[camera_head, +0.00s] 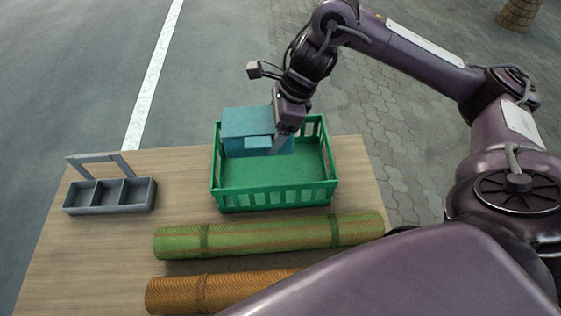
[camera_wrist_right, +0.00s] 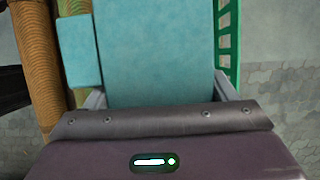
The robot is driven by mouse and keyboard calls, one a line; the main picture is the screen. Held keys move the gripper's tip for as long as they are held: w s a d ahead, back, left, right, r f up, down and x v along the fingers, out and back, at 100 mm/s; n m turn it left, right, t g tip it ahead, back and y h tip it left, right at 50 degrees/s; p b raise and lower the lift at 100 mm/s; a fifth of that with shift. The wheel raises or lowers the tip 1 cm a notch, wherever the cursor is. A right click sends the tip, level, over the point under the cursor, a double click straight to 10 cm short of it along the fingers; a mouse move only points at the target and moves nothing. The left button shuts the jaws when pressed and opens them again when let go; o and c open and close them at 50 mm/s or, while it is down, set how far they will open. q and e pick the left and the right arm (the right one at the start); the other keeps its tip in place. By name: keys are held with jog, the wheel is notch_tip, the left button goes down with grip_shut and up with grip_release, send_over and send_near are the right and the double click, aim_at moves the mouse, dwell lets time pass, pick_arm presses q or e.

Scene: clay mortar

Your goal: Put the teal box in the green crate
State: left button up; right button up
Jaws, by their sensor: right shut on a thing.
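The teal box (camera_head: 246,124) is in the back left part of the green crate (camera_head: 275,197) in the head view. Its upper part rises above the crate's back wall. I cannot tell whether it touches the crate floor. My right gripper (camera_head: 279,140) is shut on the teal box from its right side. In the right wrist view the teal box (camera_wrist_right: 155,55) fills the space between my two fingers (camera_wrist_right: 158,97), and the green crate (camera_wrist_right: 229,45) shows at its right. My left gripper is not in view.
A grey caddy (camera_head: 110,196) with compartments and a handle stands at the table's left. A green rolled mat (camera_head: 270,234) and an orange-brown rolled mat (camera_head: 220,291) lie in front of the crate. Bare wooden table (camera_head: 185,178) shows between caddy and crate.

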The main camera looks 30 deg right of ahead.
notch_tip(320, 180, down, 12)
jog(key=b, duration=0.3)
jog(key=shift+f+b, duration=0.25)
jog(key=shift+b, duration=0.1)
notch_tip(320, 180, down, 4)
jog(key=shift+f, duration=0.1)
jog(key=shift+w+f, duration=0.1)
jog(key=shift+f, duration=0.25)
pick_arm(q)
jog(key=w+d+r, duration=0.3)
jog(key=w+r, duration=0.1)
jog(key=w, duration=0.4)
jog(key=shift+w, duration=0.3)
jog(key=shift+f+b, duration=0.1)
jog(key=shift+b, duration=0.2)
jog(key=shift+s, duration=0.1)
pick_arm(e)
jog(key=shift+f, duration=0.1)
jog(key=o, duration=1.1)
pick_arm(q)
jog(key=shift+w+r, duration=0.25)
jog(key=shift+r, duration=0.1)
pick_arm(e)
jog(key=shift+o, duration=0.2)
